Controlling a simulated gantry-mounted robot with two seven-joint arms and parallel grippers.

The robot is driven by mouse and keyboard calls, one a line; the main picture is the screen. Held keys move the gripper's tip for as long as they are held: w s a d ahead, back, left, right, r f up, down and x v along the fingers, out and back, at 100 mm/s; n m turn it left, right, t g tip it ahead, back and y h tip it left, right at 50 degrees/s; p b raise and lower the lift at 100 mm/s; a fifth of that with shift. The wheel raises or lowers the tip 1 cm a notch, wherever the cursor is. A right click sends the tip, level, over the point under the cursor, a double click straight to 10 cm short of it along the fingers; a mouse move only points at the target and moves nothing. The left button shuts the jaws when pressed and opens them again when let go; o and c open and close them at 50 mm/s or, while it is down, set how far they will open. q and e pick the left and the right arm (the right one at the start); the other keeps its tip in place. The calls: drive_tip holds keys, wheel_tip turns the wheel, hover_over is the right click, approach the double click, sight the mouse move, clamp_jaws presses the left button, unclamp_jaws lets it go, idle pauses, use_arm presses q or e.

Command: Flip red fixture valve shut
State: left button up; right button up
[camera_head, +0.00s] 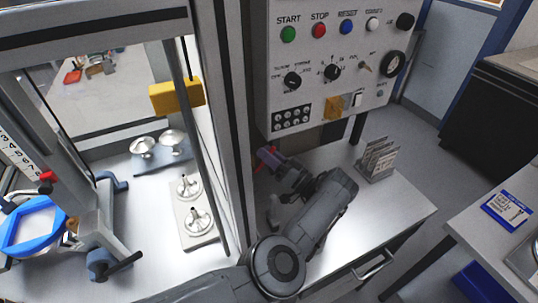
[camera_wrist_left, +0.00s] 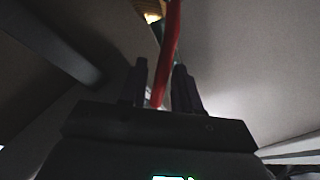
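The red valve handle (camera_head: 264,153) shows as a small red piece beside the machine's upright frame, below the control panel. In the left wrist view it is a long, slightly tilted red lever (camera_wrist_left: 171,40) running down between the two fingers. My left gripper (camera_head: 272,160) is at the handle, with its arm reaching in from the bottom. In the wrist view my left gripper (camera_wrist_left: 160,82) is open, one dark finger on each side of the lever, with a narrow gap visible. The valve body is mostly hidden. My right gripper is not in view.
The control panel (camera_head: 335,60) hangs just above my left gripper. The machine's upright frame (camera_head: 232,120) stands close to its left. A rack of grey plates (camera_head: 377,160) stands on the white bench (camera_head: 400,205) to the right, with clear bench top around it.

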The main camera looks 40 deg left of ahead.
use_arm(q)
drive_tip(key=shift+d+f, duration=0.15)
drive_tip(key=shift+f, duration=0.05)
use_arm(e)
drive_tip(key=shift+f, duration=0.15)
use_arm(q)
drive_tip(key=v, duration=0.7)
drive_tip(key=shift+b, duration=0.35)
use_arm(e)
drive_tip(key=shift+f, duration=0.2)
use_arm(q)
drive_tip(key=shift+d+r, duration=0.1)
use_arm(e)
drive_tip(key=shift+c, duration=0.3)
